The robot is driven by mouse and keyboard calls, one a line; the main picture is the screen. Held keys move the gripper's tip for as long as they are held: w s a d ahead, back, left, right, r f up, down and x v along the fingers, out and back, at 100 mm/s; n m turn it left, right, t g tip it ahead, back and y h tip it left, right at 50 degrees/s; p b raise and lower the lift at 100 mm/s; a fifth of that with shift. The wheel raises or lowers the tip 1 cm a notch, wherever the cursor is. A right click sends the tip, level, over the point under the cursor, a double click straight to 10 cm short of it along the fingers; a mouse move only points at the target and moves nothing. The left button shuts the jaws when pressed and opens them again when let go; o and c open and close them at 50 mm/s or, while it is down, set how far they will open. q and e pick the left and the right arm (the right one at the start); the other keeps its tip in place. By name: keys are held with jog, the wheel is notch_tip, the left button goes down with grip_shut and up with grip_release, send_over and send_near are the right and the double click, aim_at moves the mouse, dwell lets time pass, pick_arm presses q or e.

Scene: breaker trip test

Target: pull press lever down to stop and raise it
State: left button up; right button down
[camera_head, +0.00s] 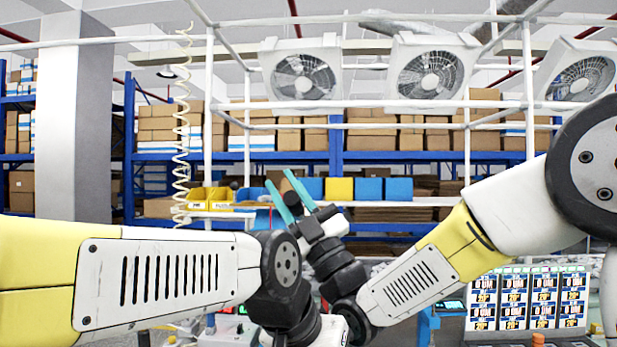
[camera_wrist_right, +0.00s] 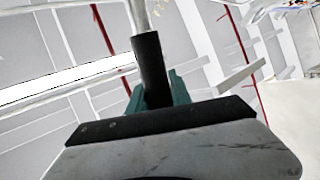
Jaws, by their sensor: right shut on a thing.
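My right gripper (camera_head: 279,177) stands raised near the middle of the head view, its two teal fingers pointing up and to the left. In the right wrist view the teal fingers of the right gripper (camera_wrist_right: 157,92) are shut around a black cylindrical grip, the handle of the press lever (camera_wrist_right: 151,62). A thin grey rod (camera_wrist_right: 139,15) runs on from the far end of this handle. I cannot make out the lever clearly in the head view. My left arm crosses the lower left of the head view, and its gripper is not in view.
Yellow bins (camera_head: 211,195) and blue bins (camera_head: 370,189) stand behind the gripper. Blue shelving (camera_head: 336,150) with cardboard boxes fills the back. White frame bars and fans (camera_head: 432,73) are overhead. A board of cards (camera_head: 527,298) stands at lower right. A coiled cable (camera_head: 181,120) hangs at left.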

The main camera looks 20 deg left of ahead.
aim_at(296, 209)
jog(key=shift+f, duration=0.3)
jog(key=c, duration=1.2)
grip_release()
jog(key=shift+o, duration=0.2)
jog(key=shift+v, duration=3.9)
